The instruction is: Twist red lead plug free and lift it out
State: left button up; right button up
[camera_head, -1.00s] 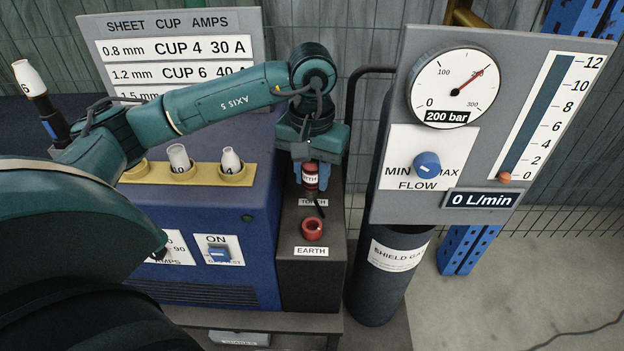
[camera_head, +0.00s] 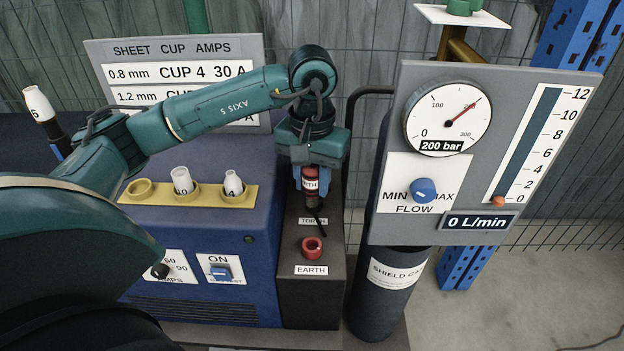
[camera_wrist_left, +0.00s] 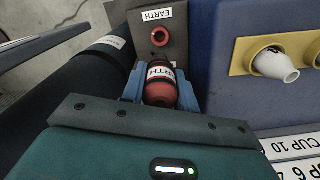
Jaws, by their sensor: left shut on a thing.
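My left gripper (camera_head: 310,190) is shut on the red lead plug (camera_head: 311,184), which carries a white EARTH label. In the left wrist view the red plug (camera_wrist_left: 160,92) sits between the blue fingers. In the head view a dark part shows below the plug, in front of the dark panel (camera_head: 290,295) and over the TORCH label (camera_head: 312,221). The red EARTH socket (camera_head: 312,247) is below and apart from the plug, and its hole looks open; it also shows in the left wrist view (camera_wrist_left: 160,37). The upper socket area is hidden. My right gripper is not in view.
A gas cylinder (camera_head: 388,285) and gauge board (camera_head: 395,130) stand close on the right. A blue machine (camera_head: 205,255) with a yellow cup holder (camera_head: 155,193) stands on the left. A dark bent pipe (camera_head: 352,120) rises just right of my gripper.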

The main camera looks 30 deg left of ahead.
pick_arm(q)
jog(key=shift+r+p, duration=0.65)
jog(key=shift+r, duration=0.7)
